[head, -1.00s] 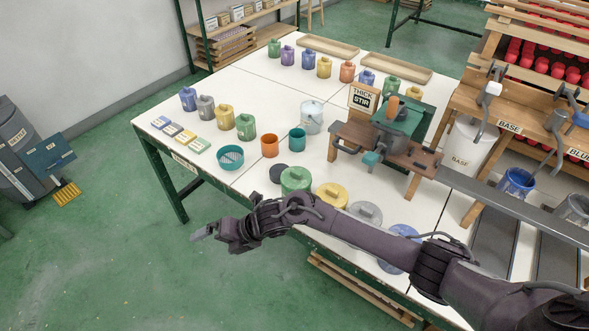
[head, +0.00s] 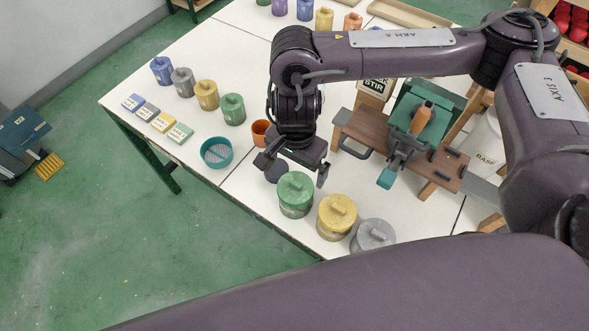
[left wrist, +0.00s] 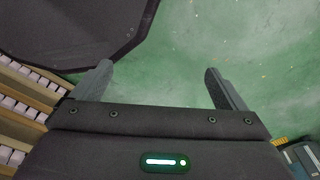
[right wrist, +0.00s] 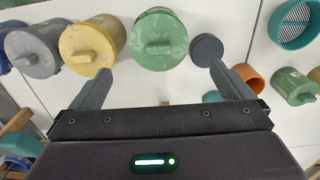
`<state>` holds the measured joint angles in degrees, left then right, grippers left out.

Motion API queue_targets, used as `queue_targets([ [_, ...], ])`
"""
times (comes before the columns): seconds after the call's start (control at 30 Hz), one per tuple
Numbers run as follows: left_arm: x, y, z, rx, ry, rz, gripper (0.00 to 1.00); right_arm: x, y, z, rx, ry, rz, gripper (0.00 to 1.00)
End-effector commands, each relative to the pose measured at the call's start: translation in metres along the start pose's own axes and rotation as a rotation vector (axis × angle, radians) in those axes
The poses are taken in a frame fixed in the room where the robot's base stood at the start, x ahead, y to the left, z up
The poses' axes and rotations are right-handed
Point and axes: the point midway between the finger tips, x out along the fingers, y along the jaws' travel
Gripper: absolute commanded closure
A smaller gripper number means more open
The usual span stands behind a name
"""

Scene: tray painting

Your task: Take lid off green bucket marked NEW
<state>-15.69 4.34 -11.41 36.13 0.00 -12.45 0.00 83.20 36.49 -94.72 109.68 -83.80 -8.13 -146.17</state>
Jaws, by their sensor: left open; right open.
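The green bucket (head: 296,196) stands upright near the table's front edge with its green lid on. The lid (right wrist: 158,38) has a bar handle across its top. No NEW marking can be read. My right gripper (head: 293,171) points down, open and empty, just behind the green bucket in the head view. In the right wrist view the lid lies ahead of the open fingers (right wrist: 160,72), apart from them. My left gripper (left wrist: 159,80) is open and empty over green floor in its wrist view.
A yellow lidded bucket (head: 337,216) and a grey one (head: 373,236) stand to the right of the green bucket. A dark disc (right wrist: 207,49) lies beside it. A wooden stand with a green machine (head: 408,115) is behind right. A teal sieve (head: 216,152) stands left.

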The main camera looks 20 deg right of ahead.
Motion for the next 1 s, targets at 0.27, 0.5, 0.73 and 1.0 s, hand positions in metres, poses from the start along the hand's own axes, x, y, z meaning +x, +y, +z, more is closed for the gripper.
queue_targets([
  [0.27, -0.005, 0.002, 0.06, 0.003, -0.086, 0.003, 0.06, 0.021, 0.0, 0.002, 0.005, -0.005, 0.001, 0.0],
  [0.5, -0.016, -0.003, 0.021, 0.003, -0.031, -0.003, 0.06, 0.052, -0.001, 0.002, 0.007, -0.004, 0.002, 0.0],
  [0.73, -0.016, -0.001, 0.01, 0.001, -0.016, -0.001, 0.06, 0.064, -0.002, 0.001, 0.006, -0.002, -0.003, 0.0],
  [1.0, -0.017, 0.004, 0.033, 0.002, -0.05, 0.005, 0.06, 0.064, -0.002, 0.001, 0.006, -0.002, -0.003, 0.18],
])
